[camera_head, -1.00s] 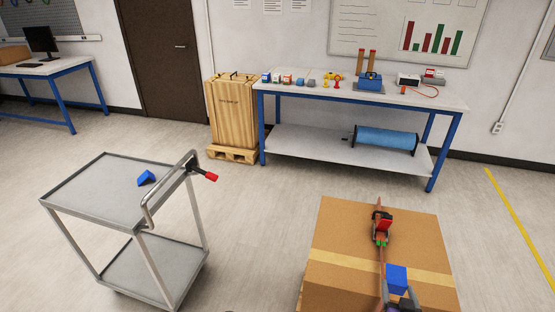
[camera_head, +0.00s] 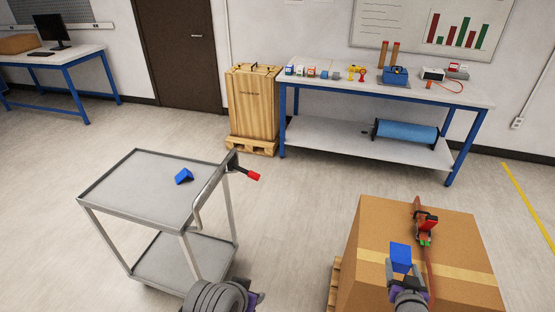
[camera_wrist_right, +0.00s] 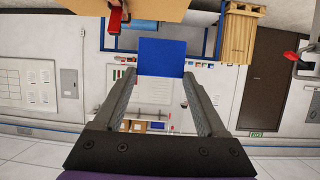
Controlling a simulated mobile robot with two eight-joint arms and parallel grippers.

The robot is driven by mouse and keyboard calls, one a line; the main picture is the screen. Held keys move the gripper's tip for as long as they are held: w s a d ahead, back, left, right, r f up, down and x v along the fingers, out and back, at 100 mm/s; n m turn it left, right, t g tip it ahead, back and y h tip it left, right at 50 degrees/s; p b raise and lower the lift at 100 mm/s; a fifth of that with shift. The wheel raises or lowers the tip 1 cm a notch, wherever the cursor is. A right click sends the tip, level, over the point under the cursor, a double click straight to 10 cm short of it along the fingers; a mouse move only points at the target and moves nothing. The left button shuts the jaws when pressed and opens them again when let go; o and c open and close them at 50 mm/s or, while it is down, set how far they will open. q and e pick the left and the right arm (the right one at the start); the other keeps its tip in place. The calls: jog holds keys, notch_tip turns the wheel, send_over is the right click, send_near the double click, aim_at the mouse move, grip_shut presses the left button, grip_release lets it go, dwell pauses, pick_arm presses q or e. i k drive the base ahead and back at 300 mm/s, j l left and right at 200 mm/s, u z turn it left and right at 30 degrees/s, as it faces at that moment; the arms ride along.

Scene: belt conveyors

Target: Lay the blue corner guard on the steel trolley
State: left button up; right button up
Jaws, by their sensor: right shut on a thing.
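A blue corner guard (camera_head: 400,255) is held upright in my right gripper (camera_head: 402,271), in front of the cardboard box at the lower right. In the right wrist view the guard (camera_wrist_right: 161,57) sits as a blue square between the two fingertips, which are shut on it. The steel trolley (camera_head: 128,192) stands left of centre, well to the left of my right gripper. A second blue corner guard (camera_head: 184,176) lies on its top shelf. Part of my left arm shows at the bottom edge, but its gripper fingers do not show.
The trolley's handle (camera_head: 210,190) rises on its right side, with a red-tipped lever (camera_head: 251,176) jutting out. A taped cardboard box (camera_head: 368,230) carries a red strapping tool (camera_head: 426,226). Clear floor lies between box and trolley. A workbench (camera_head: 330,90) stands behind.

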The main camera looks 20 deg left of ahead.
aim_at(158, 175)
jog(key=k+j, duration=0.1)
jog(key=j, duration=2.4)
jog(key=k+j, duration=0.15)
jog(key=j, duration=1.55)
jog(key=i+j, duration=0.15)
jog(key=j, duration=0.3)
jog(key=i+j, duration=0.6)
